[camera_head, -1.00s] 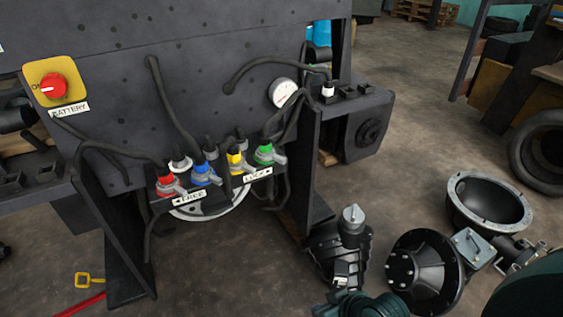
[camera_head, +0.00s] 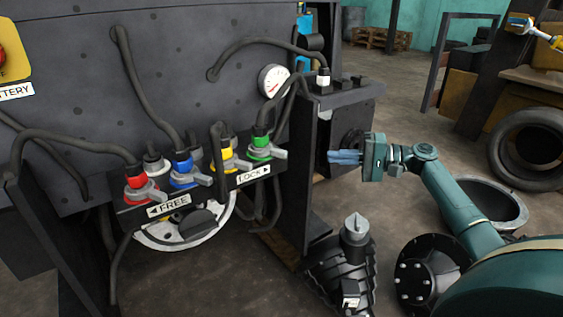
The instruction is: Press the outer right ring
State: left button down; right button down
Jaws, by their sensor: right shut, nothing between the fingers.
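A row of colored hose couplings sits on the dark bracket of the forklift: red (camera_head: 138,183), blue (camera_head: 183,169), yellow (camera_head: 229,155) and green (camera_head: 262,147). Each has a grey ring with a lever. The outer right ring (camera_head: 265,154) is the grey one at the green coupling, with its lever pointing right. My right gripper (camera_head: 331,157) is shut and empty, to the right of the green coupling and apart from it in the picture, in front of the dark side plate. My left gripper is not in view.
Labels FREE (camera_head: 168,206) and LOCK (camera_head: 254,174) are on the bracket. Black hoses (camera_head: 150,85) hang around the couplings. A gauge (camera_head: 272,80) is above. A dark upright plate (camera_head: 298,185) stands right of the row. Machine parts (camera_head: 345,265) lie on the floor below.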

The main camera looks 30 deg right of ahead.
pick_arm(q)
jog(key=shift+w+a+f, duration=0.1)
pick_arm(e)
jog(key=shift+w+d+r+t+y, duration=0.1)
jog(key=shift+d+r+t+y, duration=0.1)
jog(key=shift+d+r, duration=0.3)
jog(key=shift+w+d+r+t+y, duration=0.1)
jog(key=shift+d+r+y, duration=0.1)
jog(key=shift+r, duration=0.5)
pick_arm(q)
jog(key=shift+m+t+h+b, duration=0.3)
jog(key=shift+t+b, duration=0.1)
jog(key=shift+b, duration=0.05)
pick_arm(e)
jog(key=w+a, duration=0.4)
jog(key=a, duration=0.7)
jog(key=shift+w, duration=0.15)
pick_arm(q)
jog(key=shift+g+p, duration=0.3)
jog(key=shift+p, duration=0.15)
pick_arm(e)
jog(key=shift+a+m, duration=0.1)
jog(key=shift+m, duration=0.2)
pick_arm(q)
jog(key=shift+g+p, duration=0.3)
jog(key=shift+p, duration=0.05)
pick_arm(e)
jog(key=shift+s+t+h, duration=0.2)
jog(key=shift+t+h, duration=0.2)
jog(key=shift+t, duration=0.1)
